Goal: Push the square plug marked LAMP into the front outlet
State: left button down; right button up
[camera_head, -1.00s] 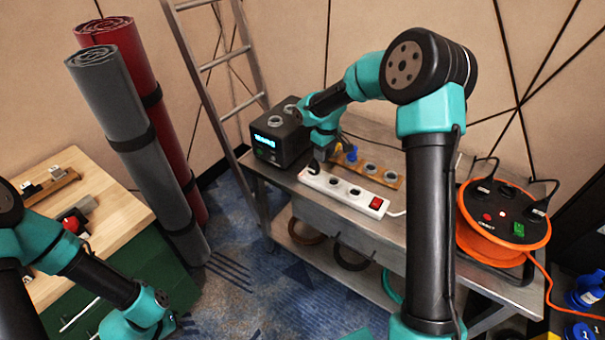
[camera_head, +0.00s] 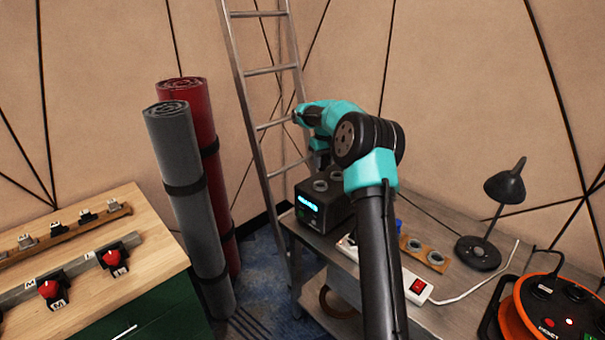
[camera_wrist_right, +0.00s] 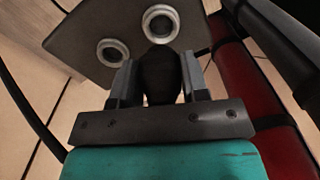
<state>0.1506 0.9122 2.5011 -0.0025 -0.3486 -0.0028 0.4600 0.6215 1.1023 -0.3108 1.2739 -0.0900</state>
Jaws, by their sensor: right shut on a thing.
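My right gripper (camera_wrist_right: 159,88) is shut on a black plug (camera_wrist_right: 158,72). The plug looks dark and rounded from behind; its marking and prongs are hidden. In the head view my arm hides the fingers and the plug. The black box (camera_head: 308,213) with a lit blue display stands on the metal table and has two grey round outlets (camera_head: 320,185) on top. The right wrist view shows the outlets as pale rings, one (camera_wrist_right: 160,22) just past the plug and one (camera_wrist_right: 112,52) to its left. The plug's gap to them cannot be told. My left gripper is out of view.
A white power strip (camera_head: 409,283) with a red switch and a wooden socket strip (camera_head: 425,252) lie right of the box. A black lamp (camera_head: 480,252) and an orange cable reel (camera_head: 535,315) stand farther right. A ladder (camera_head: 262,127) and rolled mats (camera_head: 180,150) stand left.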

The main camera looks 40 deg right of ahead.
jog(key=shift+w+r, duration=0.25)
jog(key=shift+w, duration=0.1)
jog(key=shift+f, duration=0.15)
jog(key=shift+f, duration=3)
jog(key=shift+f, duration=1.05)
dwell(0.4)
jog(key=o, duration=1.5)
